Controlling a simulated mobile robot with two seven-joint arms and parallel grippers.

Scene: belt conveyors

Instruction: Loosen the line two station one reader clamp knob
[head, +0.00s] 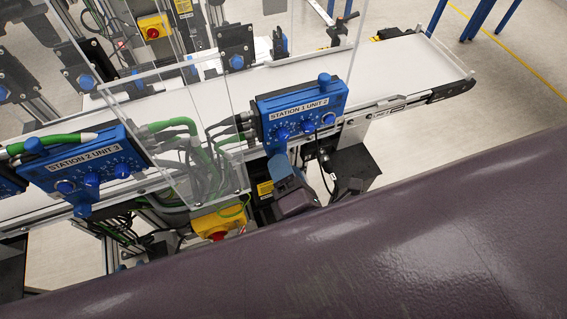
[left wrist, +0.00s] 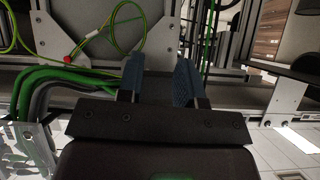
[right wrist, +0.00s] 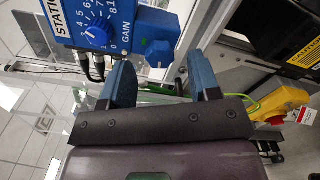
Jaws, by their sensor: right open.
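The blue "Station 1 Unit 2" box (head: 303,110) is mounted on the near side of the belt conveyor. A blue knob (right wrist: 160,52), which looks like the clamp knob, projects from the box's lower edge beside the "GAIN" dial. My right gripper (right wrist: 163,82) is open, its two blue fingers pointing at the knob with nothing held. In the head view this gripper (head: 281,165) is just below the box. Whether a finger touches the knob is unclear. My left gripper (left wrist: 160,80) is open and empty in the left wrist view; I cannot make it out in the head view.
The "Station 2 Unit 3" box (head: 85,160) stands left along the conveyor. A clear guard panel (head: 180,140) separates the stations. A yellow emergency-stop box (head: 219,220) hangs below. My purple arm fills the foreground.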

